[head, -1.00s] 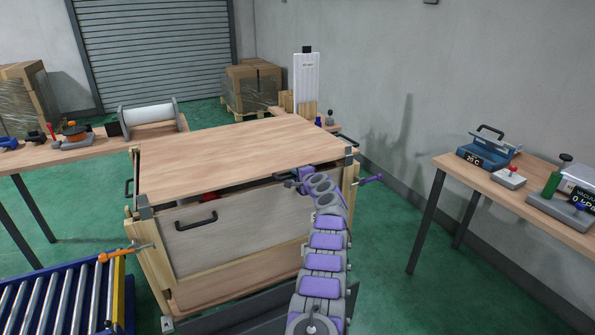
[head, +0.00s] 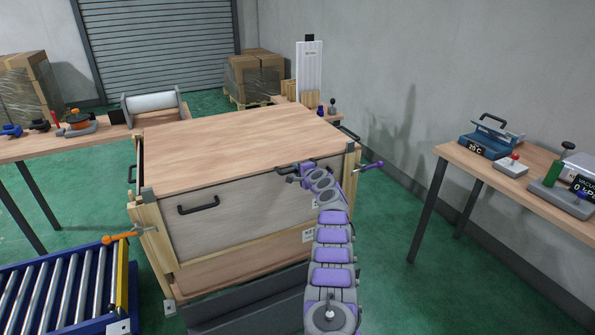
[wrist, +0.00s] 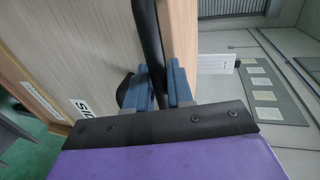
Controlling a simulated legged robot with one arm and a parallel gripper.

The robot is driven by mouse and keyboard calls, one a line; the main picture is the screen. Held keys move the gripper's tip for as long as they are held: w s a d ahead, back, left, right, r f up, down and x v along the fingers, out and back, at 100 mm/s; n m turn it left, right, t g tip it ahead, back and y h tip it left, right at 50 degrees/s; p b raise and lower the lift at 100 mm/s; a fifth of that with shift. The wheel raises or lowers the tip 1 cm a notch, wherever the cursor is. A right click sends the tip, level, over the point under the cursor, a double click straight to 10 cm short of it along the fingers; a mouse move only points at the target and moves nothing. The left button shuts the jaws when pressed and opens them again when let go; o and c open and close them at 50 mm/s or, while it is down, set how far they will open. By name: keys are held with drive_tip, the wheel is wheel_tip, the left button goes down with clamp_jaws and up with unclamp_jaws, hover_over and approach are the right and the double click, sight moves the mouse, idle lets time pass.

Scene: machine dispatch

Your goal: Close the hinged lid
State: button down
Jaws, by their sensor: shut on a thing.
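A large wooden crate has a flat, light-brown hinged lid (head: 235,145) on top. The lid lies about level, its front edge at the top of the grey front panel (head: 235,222), with no clear gap showing in the head view. My gripper (head: 298,174) is at the right part of the lid's front edge. In the wrist view its blue fingers (wrist: 160,88) are shut on a black bar handle (wrist: 147,40) beside the wood. My arm hides part of the crate's front right.
Another black handle (head: 198,206) is on the front panel. An orange clamp lever (head: 122,237) and a purple one (head: 368,166) stick out at the crate's sides. A roller conveyor (head: 65,295) stands at the left, a table with devices (head: 480,180) at the right.

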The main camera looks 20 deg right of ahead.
drive_tip(key=c, duration=1.2)
unclamp_jaws()
drive_tip(key=shift+s+d+f, duration=0.15)
drive_tip(key=shift+s+f, duration=0.05)
drive_tip(key=shift+f, duration=0.4)
drive_tip(key=shift+s+d+f, duration=0.15)
drive_tip(key=shift+f, duration=0.45)
drive_tip(key=shift+o, duration=0.2)
drive_tip(key=shift+r, duration=0.1)
drive_tip(key=shift+w+a+r, duration=0.1)
drive_tip(key=shift+w+r, duration=0.1)
